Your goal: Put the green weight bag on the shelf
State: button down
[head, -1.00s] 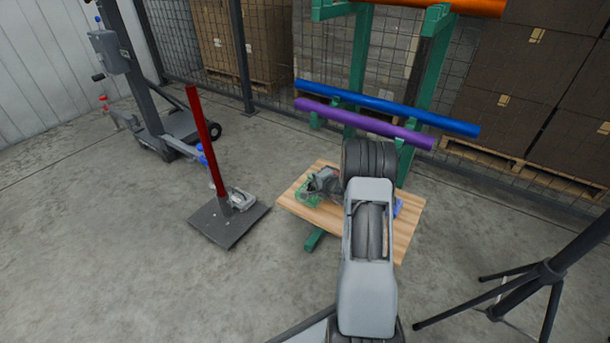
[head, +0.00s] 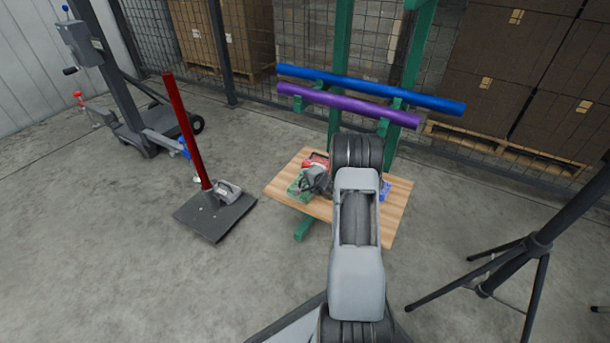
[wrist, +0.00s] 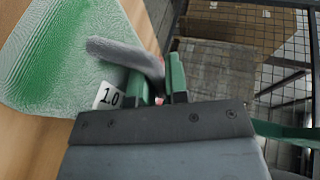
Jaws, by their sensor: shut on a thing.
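The green weight bag (wrist: 60,55) carries a white "1.0" label and a grey strap handle (wrist: 125,50). My gripper (wrist: 160,84) is shut on that handle, with its green fingertips on either side of the strap. In the head view the bag (head: 297,187) shows at the left part of the wooden shelf (head: 393,222), partly hidden by my gripper (head: 312,184). Wood shows right beside the bag in the wrist view. I cannot tell whether the bag's full weight rests on the shelf.
A red item (head: 315,161) lies behind my gripper on the shelf, and a blue item (head: 386,190) is at its right, partly hidden by my arm. Purple (head: 350,106) and blue (head: 370,90) bars cross behind. A red post (head: 187,130) stands left, a tripod (head: 530,245) right.

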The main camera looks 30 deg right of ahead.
jog(key=c, duration=1.6)
grip_release()
jog(key=shift+f, duration=0.15)
jog(key=o, duration=0.5)
